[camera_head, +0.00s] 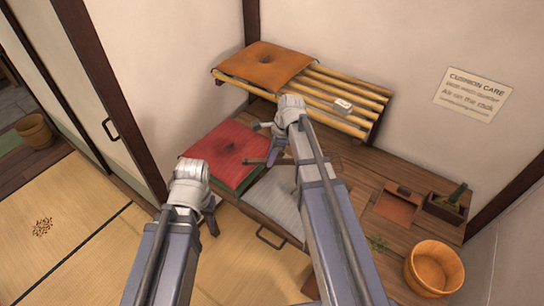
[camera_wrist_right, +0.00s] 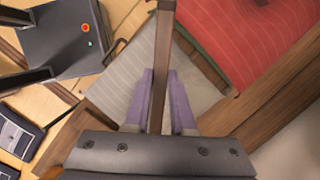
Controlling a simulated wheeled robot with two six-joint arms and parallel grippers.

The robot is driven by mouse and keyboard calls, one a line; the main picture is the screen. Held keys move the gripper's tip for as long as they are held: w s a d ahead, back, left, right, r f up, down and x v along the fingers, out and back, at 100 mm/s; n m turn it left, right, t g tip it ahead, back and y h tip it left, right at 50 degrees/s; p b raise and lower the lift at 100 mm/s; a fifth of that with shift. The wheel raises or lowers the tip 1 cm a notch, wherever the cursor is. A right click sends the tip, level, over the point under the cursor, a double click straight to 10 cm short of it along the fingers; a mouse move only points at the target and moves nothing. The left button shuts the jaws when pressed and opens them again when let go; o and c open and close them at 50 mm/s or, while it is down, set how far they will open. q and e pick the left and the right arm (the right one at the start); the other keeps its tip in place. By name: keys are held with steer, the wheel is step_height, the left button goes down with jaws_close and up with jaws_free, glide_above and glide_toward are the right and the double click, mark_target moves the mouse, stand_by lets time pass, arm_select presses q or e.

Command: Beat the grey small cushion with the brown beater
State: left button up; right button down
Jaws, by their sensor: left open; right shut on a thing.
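The grey small cushion (camera_head: 272,202) lies on the wooden surface beside a red cushion (camera_head: 222,152). It also shows behind the fingers in the right wrist view (camera_wrist_right: 203,80). My right gripper (camera_wrist_right: 163,100) is shut on the brown beater (camera_wrist_right: 162,60), whose straight handle runs between the two purple fingers and up out of the picture. In the head view my right gripper (camera_head: 272,142) is over the edge between the red and grey cushions; its arm hides part of the grey one. My left gripper (camera_head: 212,224) is open and empty, left of the grey cushion. The beater's head is not clear.
An orange cushion (camera_head: 265,64) lies on a bamboo rack (camera_head: 345,84) at the back, with a small pale block (camera_head: 342,106). A wooden tub (camera_head: 434,268), a brown tray (camera_head: 398,207) and a planter (camera_head: 446,208) stand to the right. Tatami floor (camera_head: 60,230) lies left.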

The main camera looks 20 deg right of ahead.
steer(key=shift+f, duration=0.2)
steer(key=f+b, duration=0.3)
steer(key=d+f+y+b, duration=0.1)
steer(key=f+b, duration=0.2)
steer(key=b, duration=0.1)
steer(key=f+y+b, duration=0.1)
steer(key=f+b, duration=0.2)
steer(key=b, duration=0.1)
steer(key=shift+s+d+f, duration=0.15)
steer(key=shift+d, duration=0.05)
steer(key=r+p, duration=0.3)
steer(key=a+r+h+p, duration=0.1)
steer(key=r+p, duration=0.2)
steer(key=p, duration=0.1)
steer(key=r+h+p, duration=0.1)
steer(key=r+p, duration=0.2)
steer(key=p, duration=0.1)
steer(key=shift+a+r, duration=0.2)
steer(key=shift+r, duration=0.15)
steer(key=shift+f, duration=0.1)
